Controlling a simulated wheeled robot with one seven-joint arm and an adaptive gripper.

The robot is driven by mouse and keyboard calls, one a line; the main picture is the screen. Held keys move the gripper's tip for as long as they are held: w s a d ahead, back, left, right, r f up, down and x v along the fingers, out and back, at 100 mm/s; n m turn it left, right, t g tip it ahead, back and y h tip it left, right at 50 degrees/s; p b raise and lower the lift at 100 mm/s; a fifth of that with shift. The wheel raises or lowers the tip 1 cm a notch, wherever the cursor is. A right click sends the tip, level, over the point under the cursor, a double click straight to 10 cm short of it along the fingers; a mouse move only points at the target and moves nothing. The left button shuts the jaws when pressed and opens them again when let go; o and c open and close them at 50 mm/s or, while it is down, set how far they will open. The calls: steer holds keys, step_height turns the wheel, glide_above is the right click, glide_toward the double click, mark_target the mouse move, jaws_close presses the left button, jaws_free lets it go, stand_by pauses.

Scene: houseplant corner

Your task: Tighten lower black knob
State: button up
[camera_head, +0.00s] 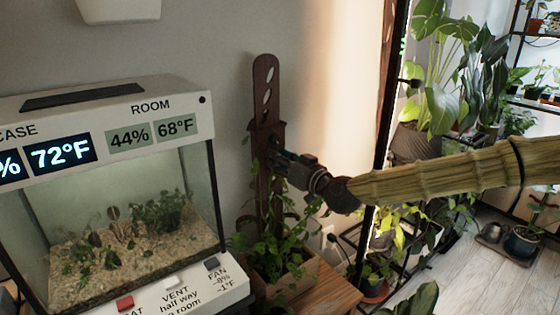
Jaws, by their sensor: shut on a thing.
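A dark brown slotted wooden post (266,85) stands upright in a planter against the wall, with a wider brown sleeve around its middle. My gripper (274,158) reaches in from the right and is shut at the front of this sleeve. The lower black knob lies between its fingertips and is mostly hidden by them. The knob's thread and how tight it sits cannot be seen.
A wooden planter (300,283) with a trailing green plant stands on a wooden stool (335,297) below my gripper. A glass plant case (140,205) with displays stands at left. Potted plants on a black rack (345,242) crowd the right.

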steer(key=shift+m, duration=0.5)
steer(key=shift+d, duration=0.1)
steer(key=o, duration=1)
steer(key=shift+o, duration=0.2)
steer(key=v, duration=1.2)
